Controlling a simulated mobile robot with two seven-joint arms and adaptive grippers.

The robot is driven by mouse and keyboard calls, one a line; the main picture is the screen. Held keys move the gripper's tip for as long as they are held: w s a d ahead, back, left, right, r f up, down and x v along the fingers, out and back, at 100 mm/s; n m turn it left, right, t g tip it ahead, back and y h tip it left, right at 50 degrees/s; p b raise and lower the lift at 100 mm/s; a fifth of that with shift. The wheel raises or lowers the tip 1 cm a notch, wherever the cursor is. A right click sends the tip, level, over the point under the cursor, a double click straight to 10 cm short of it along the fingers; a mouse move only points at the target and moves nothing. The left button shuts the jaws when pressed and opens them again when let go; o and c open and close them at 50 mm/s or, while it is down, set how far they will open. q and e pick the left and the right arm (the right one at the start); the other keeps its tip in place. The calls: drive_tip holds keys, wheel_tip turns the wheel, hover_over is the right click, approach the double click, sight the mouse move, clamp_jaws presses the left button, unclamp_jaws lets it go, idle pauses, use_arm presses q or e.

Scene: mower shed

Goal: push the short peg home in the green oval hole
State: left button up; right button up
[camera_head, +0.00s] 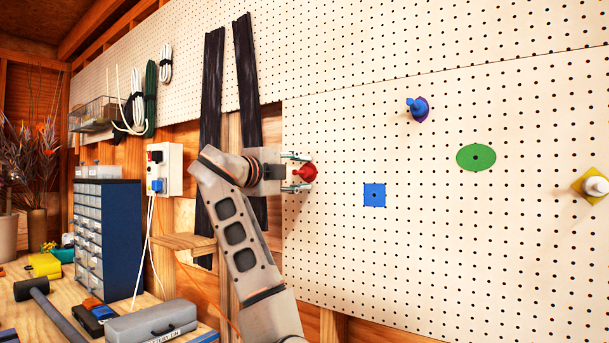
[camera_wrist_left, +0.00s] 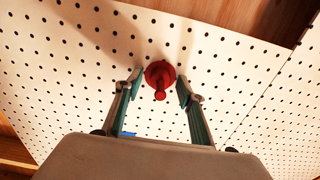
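A red peg (camera_head: 302,174) sticks out from a red patch on the pegboard; in the left wrist view the peg (camera_wrist_left: 160,94) shows between the fingertips. My left gripper (camera_head: 297,173) is open, one finger on each side of the red peg, with gaps visible in the wrist view (camera_wrist_left: 160,82). The green oval (camera_head: 476,157) lies to the right on the board, with a small dark hole at its middle and no peg in it. A blue peg (camera_head: 416,107) stands on a purple patch, a white peg (camera_head: 595,186) on a yellow one. Which peg is the short one I cannot tell.
A blue square (camera_head: 374,195) is on the pegboard (camera_head: 400,270), between the red peg and the green oval. Left of the board are dark vertical strips (camera_head: 209,130), a white switch box (camera_head: 164,170) and a blue drawer cabinet (camera_head: 120,235). The board's right part is mostly clear.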

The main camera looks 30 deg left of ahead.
sight(294, 172)
use_arm(q)
clamp_jaws()
drive_tip(key=shift+s, duration=0.15)
drive_tip(key=shift+s+a+b, duration=0.15)
drive_tip(key=shift+s+b, duration=0.5)
drive_tip(key=shift+s, duration=0.8)
drive_tip(key=shift+s+a+b, duration=0.1)
drive_tip(key=shift+s+b, duration=0.25)
drive_tip(key=shift+s, duration=1.05)
